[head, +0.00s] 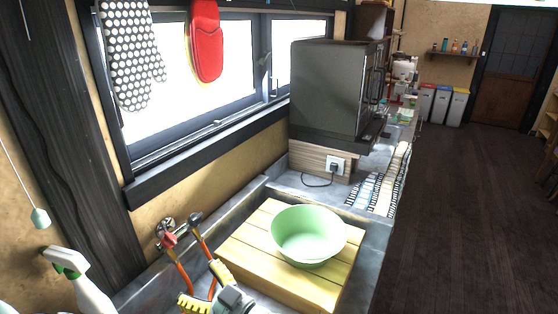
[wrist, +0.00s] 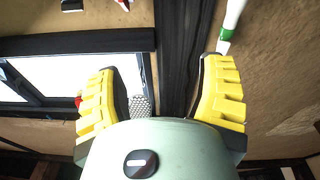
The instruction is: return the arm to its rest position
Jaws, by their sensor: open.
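My gripper (head: 197,282) is low in the head view, at the front left of the sink area. Its yellow-padded fingers are spread apart. In the wrist view the two fingers (wrist: 158,68) stand wide on either side, with nothing held between them. Behind them are a dark beam, the wall and the window. In the head view the gripper is left of the wooden board (head: 250,269) and the green bowl (head: 308,236) on it, apart from the bowl. Most of my arm is out of view.
Wall taps (head: 170,238) with orange pipes are just behind my gripper. A white-green spray bottle (head: 80,277) stands to the left. A dark oven-like box (head: 335,88) sits beyond the sink. A polka-dot mitt (head: 130,55) and red mitt (head: 206,42) hang by the window. Floor at right is clear.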

